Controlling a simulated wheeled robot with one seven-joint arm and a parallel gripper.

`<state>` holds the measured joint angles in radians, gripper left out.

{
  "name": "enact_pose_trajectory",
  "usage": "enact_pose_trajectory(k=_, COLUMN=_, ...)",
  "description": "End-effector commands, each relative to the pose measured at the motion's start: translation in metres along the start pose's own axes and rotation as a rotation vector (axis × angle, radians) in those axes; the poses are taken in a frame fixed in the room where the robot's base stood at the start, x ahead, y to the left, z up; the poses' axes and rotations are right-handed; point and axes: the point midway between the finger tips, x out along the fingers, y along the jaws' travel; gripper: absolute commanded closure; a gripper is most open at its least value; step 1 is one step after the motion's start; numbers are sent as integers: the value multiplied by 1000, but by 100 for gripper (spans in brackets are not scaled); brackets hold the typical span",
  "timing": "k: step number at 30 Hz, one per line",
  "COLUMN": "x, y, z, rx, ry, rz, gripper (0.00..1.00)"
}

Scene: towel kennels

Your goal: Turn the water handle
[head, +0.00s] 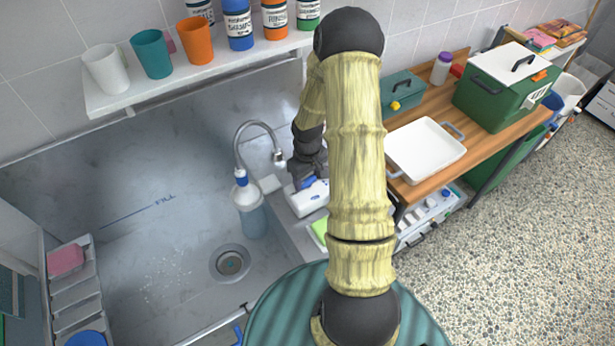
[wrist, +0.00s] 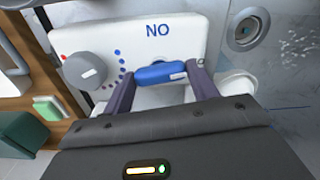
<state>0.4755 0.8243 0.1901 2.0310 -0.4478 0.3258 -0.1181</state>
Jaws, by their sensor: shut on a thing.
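The blue water handle (wrist: 160,72) lies across a white panel (wrist: 190,25) in the wrist view, beside blue letters that read "NO" in that view. My gripper (wrist: 162,80) has one dark finger at each end of the handle and is shut on it. In the head view, a small part of the blue handle (head: 306,183) shows under my gripper (head: 305,177), on the white unit (head: 308,199) at the right edge of the sink. My arm hides part of this unit. The curved metal faucet (head: 258,124) stands just left of my gripper.
A grey knob (wrist: 86,72) with red and blue dots sits beside the handle. A shelf (head: 150,103) with cups hangs above. A white tray (head: 425,150) lies on the right counter.

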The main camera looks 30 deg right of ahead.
Motion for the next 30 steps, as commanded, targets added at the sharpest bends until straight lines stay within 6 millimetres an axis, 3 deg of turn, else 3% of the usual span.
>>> enact_pose_trajectory(k=21, x=-2, y=1, z=-1, rx=-636, ry=2, rz=1, gripper=65)
enact_pose_trajectory(k=30, x=-2, y=0, z=-1, rx=-822, ry=3, rz=2, gripper=65)
